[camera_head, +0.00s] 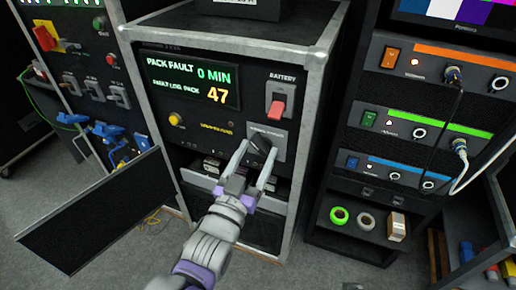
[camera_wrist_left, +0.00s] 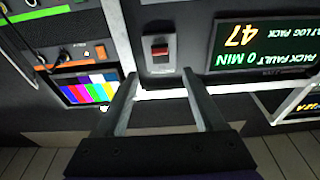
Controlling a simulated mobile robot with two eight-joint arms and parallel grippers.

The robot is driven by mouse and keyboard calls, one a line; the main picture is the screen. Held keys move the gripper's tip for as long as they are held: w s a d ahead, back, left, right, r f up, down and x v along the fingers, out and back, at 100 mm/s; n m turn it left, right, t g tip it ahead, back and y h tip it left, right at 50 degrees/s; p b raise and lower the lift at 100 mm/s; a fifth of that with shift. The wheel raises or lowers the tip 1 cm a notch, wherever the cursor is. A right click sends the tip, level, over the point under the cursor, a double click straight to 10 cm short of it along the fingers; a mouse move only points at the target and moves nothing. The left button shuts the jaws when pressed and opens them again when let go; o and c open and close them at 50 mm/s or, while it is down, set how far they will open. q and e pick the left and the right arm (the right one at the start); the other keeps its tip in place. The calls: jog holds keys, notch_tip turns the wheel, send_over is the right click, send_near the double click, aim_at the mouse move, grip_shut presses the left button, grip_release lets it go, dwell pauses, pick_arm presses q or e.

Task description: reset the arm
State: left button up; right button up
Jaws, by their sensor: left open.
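My left gripper (camera_head: 257,150) is open in front of the cabinet, its two fingers pointing up at the panel. In the head view its fingertips lie on either side of a black rotary knob (camera_head: 261,142) on a grey plate; I cannot tell whether they touch it. A red battery switch (camera_head: 277,103) is above the knob. In the left wrist view my open gripper (camera_wrist_left: 160,75) shows empty jaws, and the red switch (camera_wrist_left: 159,48) appears just beyond the fingertips. The right gripper is in neither view.
The cabinet display (camera_head: 195,82) reads "PACK FAULT 0 MIN" and 47. An open black door (camera_head: 85,222) juts out at lower left. A rack (camera_head: 425,110) with plugged cables stands at right, holding a green tape roll (camera_head: 339,215). Grey floor shows in front.

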pick_arm(q)
jog(key=s+a+f+n+g+y, duration=0.1)
jog(key=s+a+f+g+y, duration=0.2)
jog(key=f, duration=0.4)
jog(key=s+a+f+n+g+y, duration=0.1)
jog(key=a+f+g, duration=0.2)
jog(key=a+f, duration=0.25)
jog(key=s+a+f+n+g+y, duration=0.1)
jog(key=s+a+f+g, duration=0.25)
jog(key=s+f, duration=0.4)
jog(key=s+a+f+n+g+y, duration=0.1)
jog(key=s+a+f+g, duration=0.1)
jog(key=s+f+g, duration=0.45)
notch_tip(320, 180, up, 15)
jog(key=t+p, duration=0.2)
jog(key=p, duration=1.1)
jog(key=shift+w+p, duration=0.15)
jog(key=shift+p, duration=0.15)
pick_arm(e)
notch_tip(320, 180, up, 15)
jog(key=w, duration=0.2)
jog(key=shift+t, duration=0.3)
pick_arm(q)
jog(key=shift+a, duration=0.1)
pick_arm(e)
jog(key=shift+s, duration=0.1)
